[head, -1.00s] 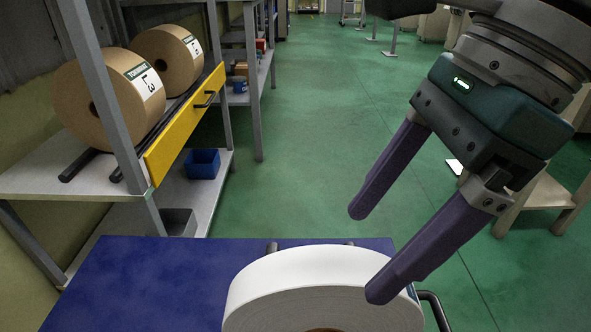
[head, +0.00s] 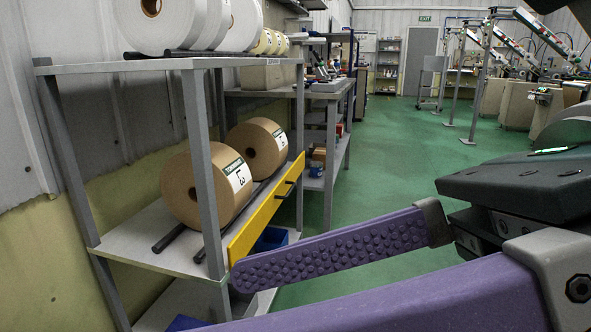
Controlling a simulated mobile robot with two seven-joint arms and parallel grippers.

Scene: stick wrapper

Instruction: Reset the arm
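My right gripper (head: 228,302) comes in from the right, close to the camera. Its two purple fingers, one with a studded inner face, point left and stand apart with nothing seen between them. The lower finger runs along the bottom edge, where its tip is hard to make out. The gripper is in front of the shelf rack (head: 207,160) in the picture. My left gripper is not in view.
Two brown rolls (head: 205,188) (head: 257,148) lie on the middle shelf behind a yellow bar (head: 262,218). White rolls (head: 160,22) lie on the top shelf. A blue bin (head: 272,238) sits below. Green floor (head: 400,130) is open down the aisle, with machines (head: 510,95) at the right.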

